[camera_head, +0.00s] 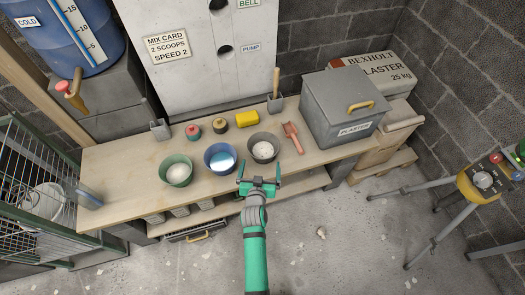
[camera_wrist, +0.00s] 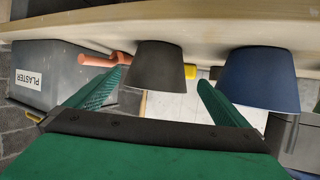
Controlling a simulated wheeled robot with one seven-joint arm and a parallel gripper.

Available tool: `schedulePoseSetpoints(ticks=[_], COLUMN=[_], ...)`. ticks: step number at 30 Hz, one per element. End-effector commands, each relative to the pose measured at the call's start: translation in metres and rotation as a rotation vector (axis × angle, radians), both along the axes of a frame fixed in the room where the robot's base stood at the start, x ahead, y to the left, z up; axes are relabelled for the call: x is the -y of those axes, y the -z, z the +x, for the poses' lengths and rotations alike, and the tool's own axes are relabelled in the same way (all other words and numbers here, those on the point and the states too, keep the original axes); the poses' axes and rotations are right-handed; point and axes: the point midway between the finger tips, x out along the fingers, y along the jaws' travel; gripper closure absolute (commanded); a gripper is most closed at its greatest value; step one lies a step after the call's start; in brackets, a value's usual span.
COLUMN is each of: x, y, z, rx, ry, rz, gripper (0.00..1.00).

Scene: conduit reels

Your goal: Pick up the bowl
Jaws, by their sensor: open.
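Three bowls stand in a row on the wooden bench (camera_head: 112,165). The green bowl (camera_head: 176,180) on the left and the dark grey bowl (camera_head: 263,158) on the right hold pale powder. My gripper (camera_head: 259,179) is open and empty at the bench's front edge, just short of the grey bowl. In the wrist view, which looks upside down, the grey bowl (camera_wrist: 155,66) shows between my fingertips (camera_wrist: 162,79), apparently apart from them. The blue bowl (camera_wrist: 258,82) is beyond the right finger there.
A red scoop (camera_head: 292,137) lies right of the grey bowl, beside a grey plaster bin (camera_head: 340,105). A tripod stand (camera_head: 450,215) is at the right; floor in front is open.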

Motion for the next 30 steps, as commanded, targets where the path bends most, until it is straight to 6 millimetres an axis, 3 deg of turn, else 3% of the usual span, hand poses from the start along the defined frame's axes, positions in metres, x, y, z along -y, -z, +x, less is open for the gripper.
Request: schedulePoseSetpoints(ticks=[10, 17, 30], x=[-0.003, 0.002, 0.01], y=[0.016, 0.021, 0.04], z=[0.043, 0.057, 0.1], rx=[-0.001, 0.0, -0.001], ry=[-0.009, -0.003, 0.0], rz=[-0.001, 0.0, -0.002], gripper=[0.0, 0.0, 0.0])
